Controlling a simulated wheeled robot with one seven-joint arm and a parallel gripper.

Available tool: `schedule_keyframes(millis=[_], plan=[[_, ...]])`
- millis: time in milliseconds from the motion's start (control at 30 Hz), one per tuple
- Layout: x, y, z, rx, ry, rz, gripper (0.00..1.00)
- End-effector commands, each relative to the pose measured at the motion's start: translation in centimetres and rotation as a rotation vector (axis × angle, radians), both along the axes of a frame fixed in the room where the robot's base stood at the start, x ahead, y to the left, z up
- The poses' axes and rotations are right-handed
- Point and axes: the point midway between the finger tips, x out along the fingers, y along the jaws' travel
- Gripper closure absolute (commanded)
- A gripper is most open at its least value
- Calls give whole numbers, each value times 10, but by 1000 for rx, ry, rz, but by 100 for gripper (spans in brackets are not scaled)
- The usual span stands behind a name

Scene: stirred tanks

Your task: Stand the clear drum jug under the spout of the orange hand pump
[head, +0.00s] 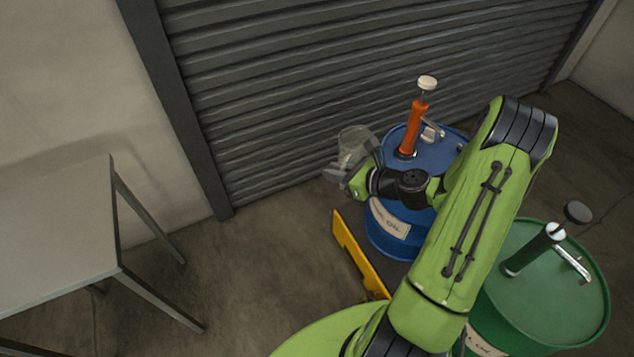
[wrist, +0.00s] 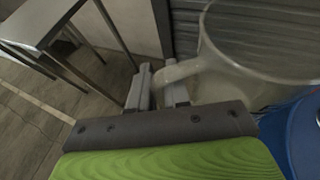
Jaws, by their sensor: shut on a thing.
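The clear drum jug (head: 354,143) is held up beside the left side of the blue drum (head: 388,226), at about the height of its top. My gripper (head: 341,175) is shut on the jug's handle. In the wrist view the jug (wrist: 255,60) fills the upper right, and its handle (wrist: 182,70) passes between the fingertips of my gripper (wrist: 162,88). The orange hand pump (head: 412,128) stands upright on the blue drum's lid. Its spout (head: 433,128) points to the right, away from the jug. My arm hides part of the blue drum.
A green drum (head: 565,300) with a dark green pump (head: 533,250) stands at the lower right. A grey table (head: 60,230) stands at the left. A dark shutter (head: 290,110) closes the back. Floor is clear between table and drums.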

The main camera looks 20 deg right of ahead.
Motion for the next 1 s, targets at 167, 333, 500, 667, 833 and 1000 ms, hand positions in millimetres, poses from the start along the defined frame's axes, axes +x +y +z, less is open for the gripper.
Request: schedule_keyframes(millis=[167,333,500,667,833,1000], plan=[[0,-53,-54,-1,-6,-220,100],[-5,-97,-76,2,-21,-401,100],[-9,-114,-78,5,-28,-472,100],[-9,-114,-75,5,-29,-474,100],[-9,-114,-75,7,-28,-474,100],[-7,-122,-80,6,-31,-475,100]])
